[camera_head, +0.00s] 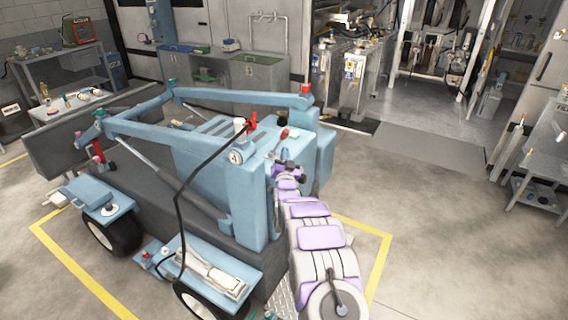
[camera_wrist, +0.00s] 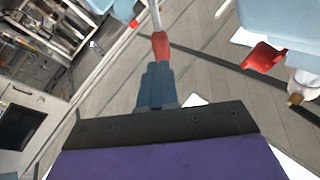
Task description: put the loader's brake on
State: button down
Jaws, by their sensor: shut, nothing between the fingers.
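The loader (camera_head: 240,175) is a blue machine with lift arms and dark wheels, standing in the left and middle of the head view. A lever with a red grip (camera_head: 283,133) stands on its rear top; I take it for the brake lever, but cannot be sure. My gripper (camera_head: 287,165) is at the end of my purple and grey arm, just this side of that lever. In the wrist view my fingers (camera_wrist: 155,75) are shut together and empty. A red grip on a pale rod (camera_wrist: 160,45) lies right beyond the fingertips; whether they touch is unclear.
A red-handled fitting (camera_head: 251,122) with a black hose stands left of the lever; a red part (camera_wrist: 262,57) shows at the right of the wrist view. Yellow floor lines (camera_head: 375,265) surround the loader. Floor (camera_head: 450,230) to the right is clear. Benches (camera_head: 245,75) stand behind.

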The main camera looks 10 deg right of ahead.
aim_at(284, 137)
jog(key=shift+b+x, duration=0.5)
jog(key=shift+x, duration=2.3)
jog(key=shift+r, duration=0.1)
